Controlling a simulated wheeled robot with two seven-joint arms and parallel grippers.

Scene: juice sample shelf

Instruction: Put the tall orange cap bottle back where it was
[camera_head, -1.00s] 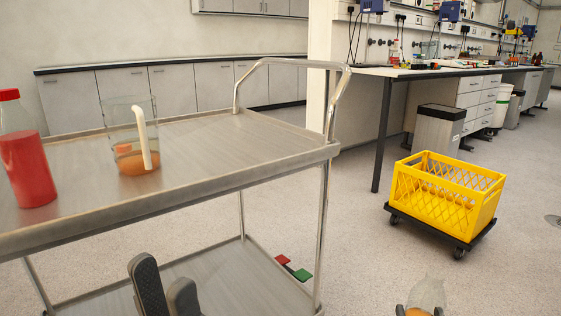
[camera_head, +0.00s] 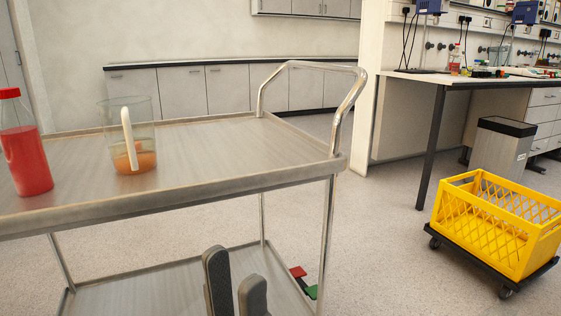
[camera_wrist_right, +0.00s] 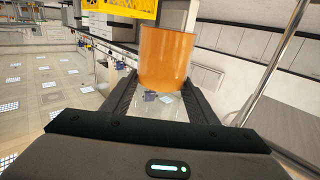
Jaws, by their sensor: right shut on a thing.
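My right gripper (camera_wrist_right: 160,100) is shut on a see-through bottle with a wide orange part (camera_wrist_right: 167,58) in the right wrist view. Its clear part lies between the fingers. I cannot make out its cap. The right gripper and this bottle are outside the head view. My left gripper (camera_head: 236,285) is low in the head view, in front of the cart, with its two dark fingers apart and nothing seen between them. A red-capped bottle of red liquid (camera_head: 27,160) stands on the cart top at the left.
A steel cart (camera_head: 230,150) with a raised handle fills the left and middle. A beaker (camera_head: 113,120) with orange contents stands on it. A yellow crate (camera_head: 490,222) on a wheeled base is at the right. A bin (camera_head: 500,150) and a bench (camera_head: 480,78) stand behind. Much of the cart top is clear.

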